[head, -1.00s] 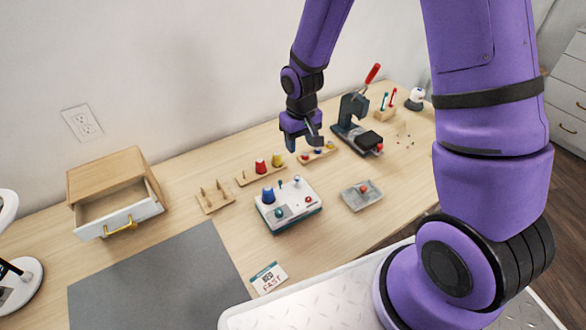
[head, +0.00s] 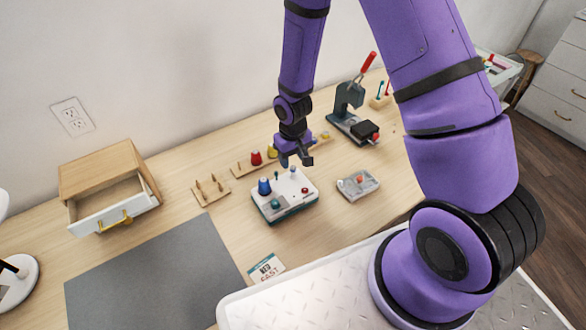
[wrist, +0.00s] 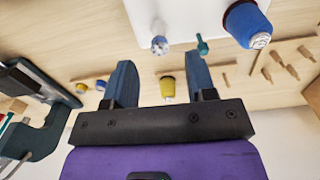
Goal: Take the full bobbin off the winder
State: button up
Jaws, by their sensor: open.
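The winder (head: 296,203) is a white box with a teal base, standing on the table; its white body shows at the top of the wrist view (wrist: 190,12). A small pale bobbin (wrist: 159,44) sits upright on it, beside a teal lever (wrist: 202,46). How full the bobbin is, I cannot tell. A blue thread spool (head: 264,187) stands at the winder's left. My gripper (head: 296,163) is open and empty over the winder's back edge. In the wrist view the bobbin is just beyond the gap between the fingertips (wrist: 161,68), apart from both.
A rack with red (head: 256,158) and yellow (wrist: 167,86) spools stands behind the winder. A peg board (head: 211,191) is left, a grey tray (head: 345,193) right, and a press with a red handle (head: 366,63) back right. The grey mat (head: 155,275) is bare.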

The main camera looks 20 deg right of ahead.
aim_at(293, 167)
jog(key=shift+f, duration=1.5)
grip_shut()
jog(key=shift+r, duration=0.15)
